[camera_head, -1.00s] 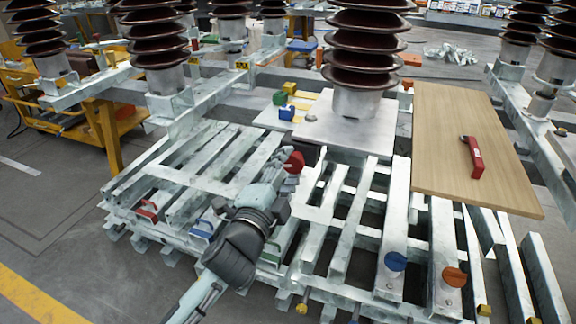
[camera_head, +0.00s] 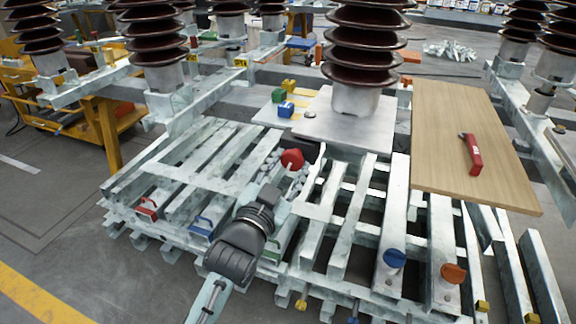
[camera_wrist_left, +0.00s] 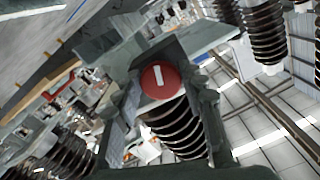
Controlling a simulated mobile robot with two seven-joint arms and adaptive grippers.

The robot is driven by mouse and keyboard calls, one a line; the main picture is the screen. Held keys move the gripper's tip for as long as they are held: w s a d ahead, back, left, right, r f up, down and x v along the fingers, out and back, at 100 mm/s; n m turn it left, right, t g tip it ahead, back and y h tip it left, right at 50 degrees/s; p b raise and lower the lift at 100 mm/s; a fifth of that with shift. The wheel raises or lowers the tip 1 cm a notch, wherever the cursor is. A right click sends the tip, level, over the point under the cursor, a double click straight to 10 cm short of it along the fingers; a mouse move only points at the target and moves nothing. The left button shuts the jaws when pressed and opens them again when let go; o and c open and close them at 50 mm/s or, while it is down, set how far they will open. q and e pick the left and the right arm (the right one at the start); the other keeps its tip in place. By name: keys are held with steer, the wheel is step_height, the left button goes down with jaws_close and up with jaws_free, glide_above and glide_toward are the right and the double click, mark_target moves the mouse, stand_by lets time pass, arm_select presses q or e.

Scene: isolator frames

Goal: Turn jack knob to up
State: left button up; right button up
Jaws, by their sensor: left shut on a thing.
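A round red knob (camera_head: 292,159) sits by a dark box at the back of the metal frame, in the middle of the head view. In the left wrist view the red knob (camera_wrist_left: 171,84) shows its face, with a short white mark that stands nearly upright, tilted slightly. My left gripper (camera_head: 283,168) reaches it from the front left. Its fingers stand on both sides of the knob and are shut on it; the exact contact is hard to see. My right gripper is not in view.
Blue (camera_head: 394,259) and orange (camera_head: 453,273) round knobs sit on the slats at front right. A wooden board (camera_head: 445,130) carries a red-handled piece (camera_head: 471,155).

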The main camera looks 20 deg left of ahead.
arm_select(q)
steer(key=shift+n, duration=0.8)
steer(key=o, duration=1.1)
steer(key=s, duration=1.2)
steer(key=shift+a, duration=0.15)
